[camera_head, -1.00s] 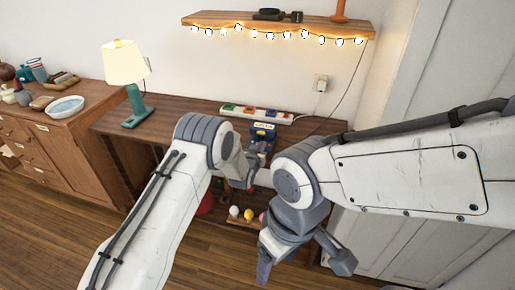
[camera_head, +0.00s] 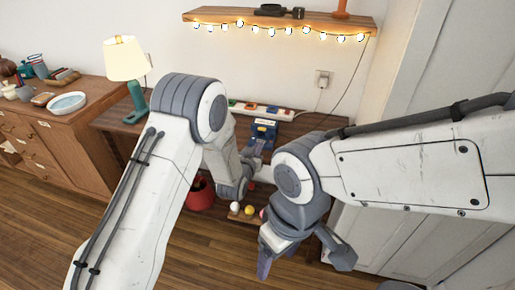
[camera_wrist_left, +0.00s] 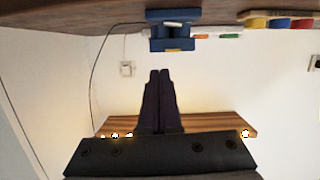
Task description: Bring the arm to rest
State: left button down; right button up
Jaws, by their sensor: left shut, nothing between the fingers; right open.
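My left arm comes in from the left and bends down over the table. My left gripper (camera_head: 256,150) is small and partly hidden behind its own wrist in the head view, near the blue object on the table. In the left wrist view its dark fingers (camera_wrist_left: 159,85) are together with nothing between them. My right gripper (camera_head: 303,258) is lower in the head view, in front of the table, with its fingers spread and empty.
A blue object (camera_head: 264,131) and a power strip (camera_head: 262,108) sit on the wooden table (camera_head: 112,122) beside a lamp (camera_head: 125,62). A red pot (camera_head: 201,194) stands below. A lit shelf (camera_head: 285,22) hangs above. A sideboard (camera_head: 70,150) is at left, white doors at right.

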dwell(0.3)
pick_arm(q)
jog(key=s+d+r+m+g+y+p, duration=0.1)
jog(key=s+r+g, duration=0.25)
jog(key=s, duration=0.35)
jog(key=s+d+r+m+g+p, duration=0.1)
jog(key=s+r+g, duration=0.2)
jog(key=s+r, duration=0.3)
jog(key=s+a+r+m+g+y, duration=0.1)
jog(key=s+a+g, duration=0.3)
jog(key=s, duration=1)
jog(key=s+a+r+m+g+y+p, duration=0.1)
jog(key=s+a, duration=0.5)
jog(key=s, duration=0.8)
notch_tip(320, 180, up, 2)
jog(key=g+y, duration=0.1)
jog(key=g, duration=0.1)
jog(key=shift+r+g+p, duration=0.2)
jog(key=shift+g+p, duration=0.1)
jog(key=shift+g, duration=0.05)
